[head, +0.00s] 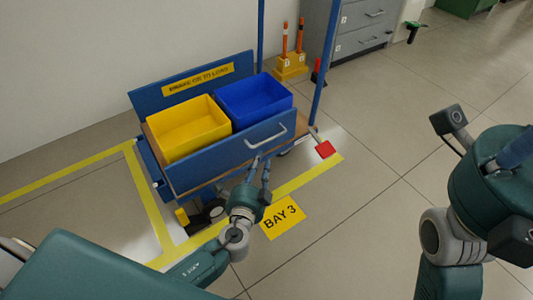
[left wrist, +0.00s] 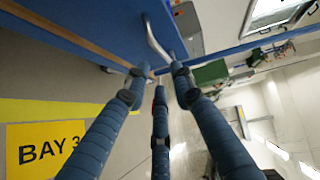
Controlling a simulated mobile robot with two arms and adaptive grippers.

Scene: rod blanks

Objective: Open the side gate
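The side gate (head: 222,160) is the blue panel along the near side of the cart. It stands upright, with a pale curved handle (head: 266,135) near its right end. My left gripper (head: 260,163) is just in front of the gate, below the handle. Its blue fingers are spread apart, with nothing seen between them. In the left wrist view the fingers (left wrist: 158,88) point toward the gate's edge and the handle (left wrist: 155,40) is just beyond their tips. I cannot tell whether a finger touches it.
The cart carries a yellow bin (head: 188,127) and a blue bin (head: 254,98). A red pedal (head: 326,149) sticks out at the right. A yellow BAY 3 sign (head: 283,217) lies on the floor. Grey drawers (head: 350,25) stand behind. Floor to the right is clear.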

